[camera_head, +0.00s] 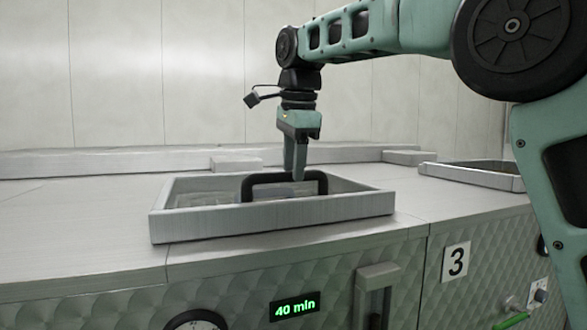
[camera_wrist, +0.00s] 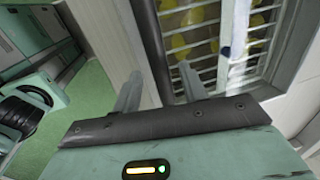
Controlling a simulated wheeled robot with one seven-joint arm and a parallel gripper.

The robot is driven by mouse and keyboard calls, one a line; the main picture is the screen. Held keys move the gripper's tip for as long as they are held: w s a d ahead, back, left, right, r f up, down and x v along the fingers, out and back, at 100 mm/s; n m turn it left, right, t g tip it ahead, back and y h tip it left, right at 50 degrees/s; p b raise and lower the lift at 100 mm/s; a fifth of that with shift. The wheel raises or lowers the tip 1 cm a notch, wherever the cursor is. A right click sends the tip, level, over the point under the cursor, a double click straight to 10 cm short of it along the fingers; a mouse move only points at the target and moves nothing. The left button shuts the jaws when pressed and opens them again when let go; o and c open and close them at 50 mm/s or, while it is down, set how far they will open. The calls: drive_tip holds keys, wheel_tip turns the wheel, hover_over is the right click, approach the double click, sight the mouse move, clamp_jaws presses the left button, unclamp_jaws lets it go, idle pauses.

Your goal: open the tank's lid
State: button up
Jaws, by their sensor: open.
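The tank's lid (camera_head: 205,199) is a barred grille, lying low inside a raised grey rectangular rim (camera_head: 280,214) on the tank top. It also shows in the wrist view (camera_wrist: 257,36), with yellow-green round things beneath the bars. A black handle (camera_head: 262,178) stands up from the lid as a bridge. My gripper (camera_head: 297,177) points down at the handle's right part. In the wrist view, my gripper's (camera_wrist: 160,88) two fingers are apart, and the black handle bar (camera_wrist: 150,42) runs between them. Whether either finger touches the bar cannot be told.
A second rimmed opening (camera_head: 470,178) lies to the right. The tank front carries a green "40 min" display (camera_head: 295,308), a number 3 plate (camera_head: 455,262) and a grey latch-like fitting (camera_head: 377,290). The tank top at left is clear. A pale panelled wall stands behind.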

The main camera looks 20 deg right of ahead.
drive_tip(key=shift+w+f, duration=0.1)
drive_tip(key=shift+f, duration=0.35)
